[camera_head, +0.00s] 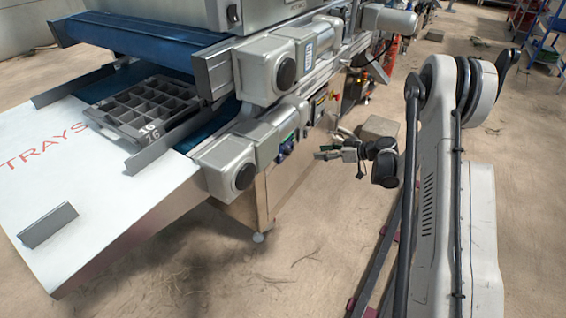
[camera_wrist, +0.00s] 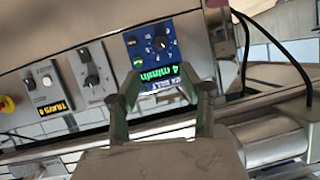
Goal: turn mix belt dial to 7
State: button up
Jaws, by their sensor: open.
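In the wrist view, a blue panel (camera_wrist: 183,50) carries a black round dial (camera_wrist: 162,43) with small white marks around it. A green display (camera_wrist: 158,78) on the panel shows what looks like "4 m/min", tilted and upside down in this view. The label near it is too small to read surely, and I cannot tell the dial's exact setting. My gripper (camera_wrist: 160,82) is open, with its fingers in front of the panel's lower part and nothing between them. The head view shows my gripper (camera_head: 326,154) beside the machine's side, pointing left, apart from it.
Left of the blue panel in the wrist view are a grey box with a dark knob (camera_wrist: 92,80) and a trays panel (camera_wrist: 46,84) with buttons. A celled black tray (camera_head: 150,105) lies on the belt in the head view. Floor in front of the machine is clear.

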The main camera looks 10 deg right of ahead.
aim_at(290, 153)
jog(key=b+x, duration=0.4)
jog(key=x, duration=1)
jog(key=shift+s, duration=0.1)
grip_shut()
